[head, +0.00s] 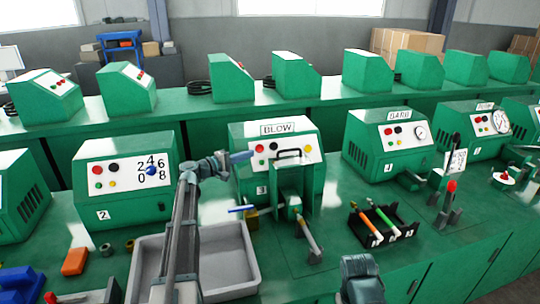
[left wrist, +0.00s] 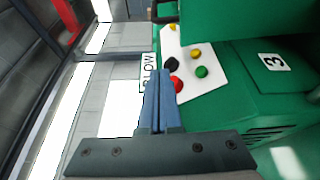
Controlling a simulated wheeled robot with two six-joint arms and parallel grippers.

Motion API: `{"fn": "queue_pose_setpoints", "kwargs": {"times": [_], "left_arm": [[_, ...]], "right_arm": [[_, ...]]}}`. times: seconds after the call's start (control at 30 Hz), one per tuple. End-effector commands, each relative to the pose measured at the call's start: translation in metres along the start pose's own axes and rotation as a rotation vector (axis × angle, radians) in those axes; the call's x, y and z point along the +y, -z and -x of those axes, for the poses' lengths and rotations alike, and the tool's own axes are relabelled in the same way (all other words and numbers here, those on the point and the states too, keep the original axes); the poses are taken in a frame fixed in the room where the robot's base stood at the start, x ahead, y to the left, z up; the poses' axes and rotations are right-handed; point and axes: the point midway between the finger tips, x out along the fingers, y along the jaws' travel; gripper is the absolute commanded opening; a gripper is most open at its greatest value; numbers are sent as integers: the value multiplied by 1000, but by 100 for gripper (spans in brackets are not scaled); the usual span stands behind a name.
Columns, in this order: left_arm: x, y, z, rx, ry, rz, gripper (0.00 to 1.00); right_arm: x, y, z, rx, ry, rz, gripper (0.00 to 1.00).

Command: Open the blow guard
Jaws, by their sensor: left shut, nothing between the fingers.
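The blow machine (head: 240,190) is a green box with a BLOW label (head: 277,128) and a white button panel. Its green guard (head: 290,178) stands at the front, with a black handle (head: 288,152) at the top, over the lower panel. My left gripper (head: 243,157) is at the panel's left side, left of the handle and apart from it, its blue fingers pointing right. In the left wrist view the fingers (left wrist: 160,100) are shut and empty, with the panel (left wrist: 195,65) beyond them. The handle is not clear there.
A grey tray (head: 254,272) lies below my left arm. A black rack (head: 398,238) with orange and green tools and an upright lever (head: 449,195) stand to the right. A numbered machine (head: 120,205) is at the left, a gauge machine (head: 370,165) at the right.

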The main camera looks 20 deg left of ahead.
Motion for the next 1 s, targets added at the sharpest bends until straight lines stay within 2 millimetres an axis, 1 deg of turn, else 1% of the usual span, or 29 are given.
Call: {"fn": "queue_pose_setpoints", "kwargs": {"times": [0.07,0.17,0.5,0.6,0.63,0.73,0.83,1.0], "left_arm": [[0,0,-6,-2,1,1,0],[0,0,-20,-5,1,2,0],[0,1,-89,-4,1,3,0],[0,-1,-104,-3,1,3,0],[0,-11,-97,-2,1,3,0],[0,-24,-91,-2,1,3,0],[0,-32,-88,-2,1,3,0],[0,-38,-86,-2,1,3,0]], "right_arm": [[0,0,0,0,0,0,57],[0,0,0,0,0,0,57],[0,0,-3,0,0,0,57],[0,0,-3,0,0,0,57],[0,0,-2,0,0,0,57],[0,0,0,0,0,0,57],[0,0,0,0,0,0,57],[0,0,1,0,0,0,57]]}}
